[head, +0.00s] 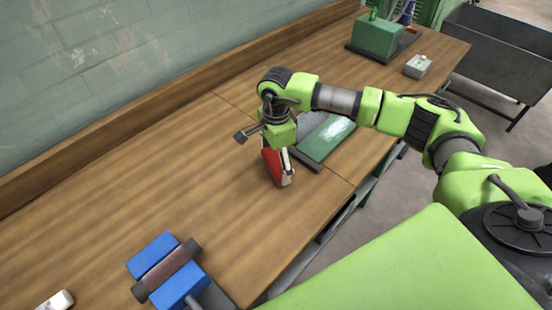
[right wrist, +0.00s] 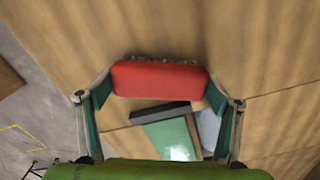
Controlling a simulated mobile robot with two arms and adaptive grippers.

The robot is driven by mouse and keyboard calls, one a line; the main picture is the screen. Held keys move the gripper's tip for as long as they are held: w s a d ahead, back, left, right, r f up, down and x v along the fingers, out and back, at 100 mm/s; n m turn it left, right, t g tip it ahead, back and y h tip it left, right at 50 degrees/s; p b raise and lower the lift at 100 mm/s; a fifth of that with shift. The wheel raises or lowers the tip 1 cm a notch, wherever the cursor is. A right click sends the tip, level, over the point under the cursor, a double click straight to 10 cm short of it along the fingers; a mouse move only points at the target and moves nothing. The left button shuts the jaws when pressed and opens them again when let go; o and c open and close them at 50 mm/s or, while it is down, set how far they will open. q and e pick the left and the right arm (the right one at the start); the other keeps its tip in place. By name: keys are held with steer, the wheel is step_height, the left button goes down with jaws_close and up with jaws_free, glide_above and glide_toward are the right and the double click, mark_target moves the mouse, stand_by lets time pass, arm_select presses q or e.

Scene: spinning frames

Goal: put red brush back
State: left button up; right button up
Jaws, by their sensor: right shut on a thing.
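The red brush (head: 272,165) is in my right gripper (head: 283,168), over the wooden table near the middle of the head view. In the right wrist view the brush's red body (right wrist: 160,78) spans between the two fingers (right wrist: 160,92), with dark bristles showing along its far edge. The right gripper is shut on it. The fingers and wrist hide part of the brush in the head view, and I cannot tell whether it touches the table. My left gripper is not in view.
A green plate on a dark base (head: 327,138) lies just beyond the brush. A blue block with a brown roller (head: 165,270) is at the near left. A green box (head: 376,38) and a small grey box (head: 417,66) stand farther back.

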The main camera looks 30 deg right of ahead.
mark_target(276, 161)
steer(key=shift+f, duration=0.55)
steer(key=o, duration=1.1)
steer(key=shift+c, duration=0.2)
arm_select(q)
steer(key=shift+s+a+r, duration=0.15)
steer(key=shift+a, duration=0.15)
arm_select(e)
steer(key=shift+r, duration=0.3)
step_height(276, 161, up, 10)
steer(key=b, duration=0.4)
steer(key=shift+r, duration=0.2)
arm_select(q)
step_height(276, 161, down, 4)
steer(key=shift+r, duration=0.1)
arm_select(e)
steer(key=shift+r, duration=0.7)
